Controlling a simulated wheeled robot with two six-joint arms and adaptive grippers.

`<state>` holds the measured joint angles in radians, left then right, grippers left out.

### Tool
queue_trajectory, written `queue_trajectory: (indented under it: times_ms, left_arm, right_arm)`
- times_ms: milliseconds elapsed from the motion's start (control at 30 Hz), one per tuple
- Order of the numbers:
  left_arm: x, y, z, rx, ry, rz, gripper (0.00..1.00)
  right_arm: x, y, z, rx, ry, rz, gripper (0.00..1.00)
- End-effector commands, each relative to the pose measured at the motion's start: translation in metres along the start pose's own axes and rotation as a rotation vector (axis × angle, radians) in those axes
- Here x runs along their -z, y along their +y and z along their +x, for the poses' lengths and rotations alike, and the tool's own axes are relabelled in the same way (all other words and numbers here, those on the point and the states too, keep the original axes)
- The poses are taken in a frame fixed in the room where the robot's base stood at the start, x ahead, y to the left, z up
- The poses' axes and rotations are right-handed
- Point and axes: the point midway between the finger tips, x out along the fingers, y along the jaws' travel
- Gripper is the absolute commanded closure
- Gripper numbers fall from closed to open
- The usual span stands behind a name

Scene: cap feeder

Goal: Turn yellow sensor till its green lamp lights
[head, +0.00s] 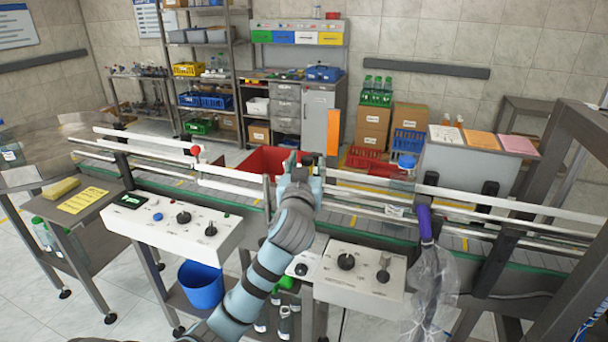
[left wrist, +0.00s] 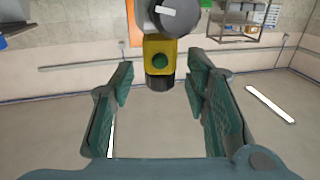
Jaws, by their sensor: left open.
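In the left wrist view, the yellow sensor (left wrist: 155,49) is a small block with a dark green round lamp (left wrist: 160,62) on its face and a black lower end (left wrist: 160,86). I cannot tell for sure whether the lamp is lit. A grey round part with a white bar (left wrist: 171,12) is above the sensor. My left gripper (left wrist: 160,76) is open, with one finger on each side of the sensor and gaps on both sides. In the head view, my left gripper (head: 304,164) is over the conveyor and hides the sensor. My right gripper is not in view.
The conveyor's white guard rail (head: 470,207) runs across the head view. Control boxes with knobs (head: 372,284) stand in front of it. A purple part (head: 425,222) with a clear plastic bag (head: 432,285) hangs on the right. A red bin (head: 262,162) is behind the conveyor.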

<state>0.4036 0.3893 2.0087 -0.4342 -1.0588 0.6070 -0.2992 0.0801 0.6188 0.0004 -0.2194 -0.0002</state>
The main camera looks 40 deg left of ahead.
Motion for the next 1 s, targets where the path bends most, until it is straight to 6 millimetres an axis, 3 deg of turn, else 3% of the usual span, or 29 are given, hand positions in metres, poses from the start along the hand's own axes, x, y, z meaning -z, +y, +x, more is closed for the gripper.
queue_trajectory:
  times_ms: [200, 400, 767, 867, 967, 1000]
  left_arm:
    - [-0.001, 0.001, -0.059, -0.004, -0.002, -0.004, 0.57]
    - [-0.001, 0.0, -0.098, -0.001, -0.003, -0.002, 0.57]
    - [-0.005, 0.001, -0.103, -0.003, -0.013, 0.007, 0.57]
    - [-0.043, 0.006, -0.104, -0.031, -0.107, 0.06, 0.57]
    - [-0.121, 0.013, -0.117, -0.095, -0.299, 0.163, 0.57]
    - [-0.16, 0.014, -0.129, -0.129, -0.393, 0.21, 0.57]
  right_arm:
    - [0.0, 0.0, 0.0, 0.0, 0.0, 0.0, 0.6]
    - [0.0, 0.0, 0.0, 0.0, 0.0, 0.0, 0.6]
    - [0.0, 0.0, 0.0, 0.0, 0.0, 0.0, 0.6]
    - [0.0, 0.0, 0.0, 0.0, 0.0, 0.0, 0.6]
    - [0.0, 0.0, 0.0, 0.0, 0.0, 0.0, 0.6]
    - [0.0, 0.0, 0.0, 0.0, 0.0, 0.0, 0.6]
